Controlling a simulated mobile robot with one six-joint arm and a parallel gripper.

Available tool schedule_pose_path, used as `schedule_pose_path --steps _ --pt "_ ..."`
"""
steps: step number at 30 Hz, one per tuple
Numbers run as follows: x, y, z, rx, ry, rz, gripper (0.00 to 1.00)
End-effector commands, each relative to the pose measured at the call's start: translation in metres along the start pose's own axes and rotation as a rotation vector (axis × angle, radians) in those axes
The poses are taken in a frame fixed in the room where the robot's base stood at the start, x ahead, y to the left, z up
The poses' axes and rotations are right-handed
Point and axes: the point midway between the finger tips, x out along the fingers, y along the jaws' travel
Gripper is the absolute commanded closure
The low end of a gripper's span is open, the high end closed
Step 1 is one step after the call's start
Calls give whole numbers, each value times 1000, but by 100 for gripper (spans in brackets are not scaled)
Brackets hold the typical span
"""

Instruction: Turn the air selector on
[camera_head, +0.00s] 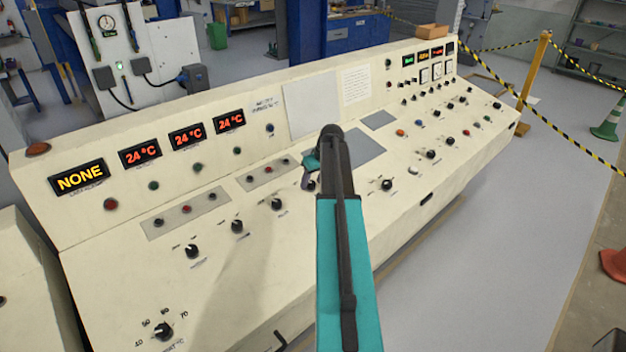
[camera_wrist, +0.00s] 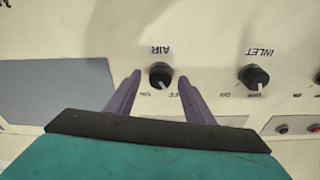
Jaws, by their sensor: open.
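The air selector (camera_wrist: 160,74) is a small black knob on the cream panel, below an upside-down AIR label in the wrist view. Small ON and OFF marks lie beside it, ON to the left and OFF to the right. Its white pointer mark appears to lie on the OFF side. My gripper (camera_wrist: 160,79) is open, with one purple finger on each side of the knob; I cannot tell whether they touch it. In the head view my gripper (camera_head: 309,170) is over the middle of the console, and my arm and gripper mostly hide the selector.
The sloped console (camera_head: 130,270) carries several other knobs, buttons and displays, including one reading NONE (camera_head: 80,178). A grey panel (camera_wrist: 55,90) lies left of the knob in the wrist view.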

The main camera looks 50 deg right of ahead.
Motion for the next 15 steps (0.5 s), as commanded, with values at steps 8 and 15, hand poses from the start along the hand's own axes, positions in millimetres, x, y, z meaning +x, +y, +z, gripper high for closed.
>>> schedule_pose_path --steps 8,15 --pt "1 0 0 -1 0 0 52" --pt "1 -1 0 -1 0 0 91"
